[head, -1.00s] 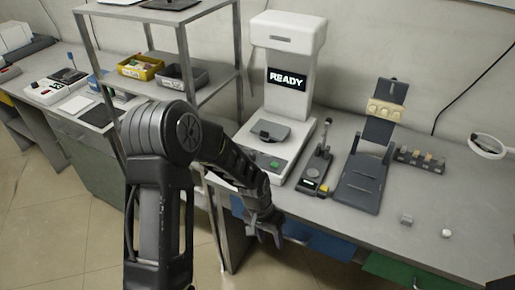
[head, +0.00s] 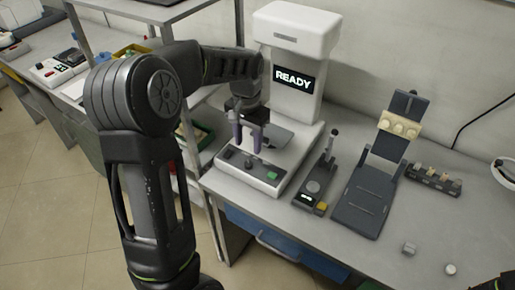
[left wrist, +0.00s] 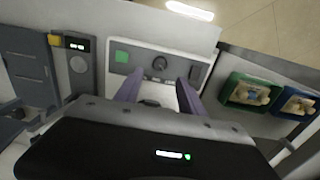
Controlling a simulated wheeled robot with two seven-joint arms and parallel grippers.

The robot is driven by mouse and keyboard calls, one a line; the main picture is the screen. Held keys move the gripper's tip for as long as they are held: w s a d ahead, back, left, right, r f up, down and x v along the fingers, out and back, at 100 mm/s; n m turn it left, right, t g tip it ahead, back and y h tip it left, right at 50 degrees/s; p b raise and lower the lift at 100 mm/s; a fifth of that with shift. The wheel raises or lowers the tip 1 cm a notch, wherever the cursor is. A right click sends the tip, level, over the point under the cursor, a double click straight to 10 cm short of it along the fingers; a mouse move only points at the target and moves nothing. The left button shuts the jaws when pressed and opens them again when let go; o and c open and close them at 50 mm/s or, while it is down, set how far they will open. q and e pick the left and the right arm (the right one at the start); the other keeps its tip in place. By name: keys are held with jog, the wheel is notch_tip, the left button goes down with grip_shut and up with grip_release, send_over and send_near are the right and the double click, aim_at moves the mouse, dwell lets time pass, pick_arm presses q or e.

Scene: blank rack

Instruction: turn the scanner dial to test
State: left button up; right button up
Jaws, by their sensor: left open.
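The scanner (head: 298,110) is a tall white machine with a screen reading READY. Its dial (head: 248,163) is a small dark knob on the front panel, beside a green button (head: 271,175). My left gripper (head: 249,142) is open, pointing down over the scanner's base just behind the front panel. In the left wrist view the dial (left wrist: 159,63) shows just beyond and between the two purple fingertips (left wrist: 160,78), which look apart from it. The green button (left wrist: 121,56) lies to its left. The dial's markings are too small to read. My right gripper is not in view.
Right of the scanner stand a small device with a lever (head: 318,186), a dark tilted stand (head: 368,193) and a small rack (head: 433,181). Metal shelving (head: 178,12) rises at the left. The bench's front right is mostly clear, with two small pieces.

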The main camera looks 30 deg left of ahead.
aim_at(249, 163)
pick_arm(q)
jog(key=shift+s+r, duration=0.1)
jog(key=shift+s, duration=0.1)
jog(key=shift+w+f+p, duration=0.1)
jog(key=shift+f+p, duration=0.5)
jog(key=shift+f, duration=3.4)
jog(key=shift+c, duration=0.4)
grip_shut()
